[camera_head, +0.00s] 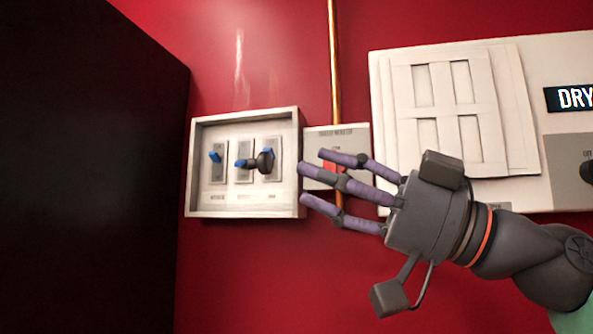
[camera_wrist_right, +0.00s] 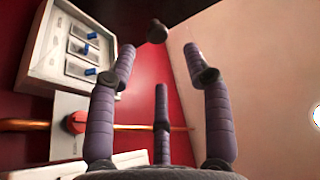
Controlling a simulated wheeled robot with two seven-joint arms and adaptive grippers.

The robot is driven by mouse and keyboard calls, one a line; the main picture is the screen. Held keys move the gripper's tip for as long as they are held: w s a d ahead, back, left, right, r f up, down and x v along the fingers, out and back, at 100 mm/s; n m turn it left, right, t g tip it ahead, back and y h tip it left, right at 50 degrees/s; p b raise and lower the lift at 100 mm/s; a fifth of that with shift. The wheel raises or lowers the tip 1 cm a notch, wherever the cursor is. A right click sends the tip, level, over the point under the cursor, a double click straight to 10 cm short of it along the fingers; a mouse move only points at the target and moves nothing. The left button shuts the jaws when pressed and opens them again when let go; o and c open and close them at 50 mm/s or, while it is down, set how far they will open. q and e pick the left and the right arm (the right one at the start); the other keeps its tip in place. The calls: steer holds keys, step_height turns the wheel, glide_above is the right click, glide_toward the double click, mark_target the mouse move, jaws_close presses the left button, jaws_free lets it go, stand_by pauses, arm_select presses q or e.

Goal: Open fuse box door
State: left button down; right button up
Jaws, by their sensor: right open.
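The fuse box (camera_head: 190,170) is a shallow white frame on the red wall. Blue-tipped switches (camera_head: 216,157) show inside it, and no opaque door covers them. A dark round knob (camera_head: 265,161) appears in front of the right-hand switches; I cannot tell what carries it. In the right wrist view the box (camera_wrist_right: 42,55) is upper left and the knob (camera_wrist_right: 157,31) stands clear of it, beyond the fingers. My right gripper (camera_head: 325,178) is open and empty, right of the box, its purple fingers pointing left toward it. My left gripper is not in view.
A small grey switch box (camera_head: 352,133) with a red part and a copper pipe (camera_head: 334,60) are behind my fingers. A white panel (camera_head: 385,120) with a "DRY" sign (camera_head: 575,98) is at right. A large dark block (camera_head: 90,170) fills the left.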

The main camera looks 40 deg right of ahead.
steer(key=s+d, duration=0.5)
steer(key=s, duration=0.4)
steer(key=shift+s+d, duration=0.25)
steer(key=shift+s, duration=0.1)
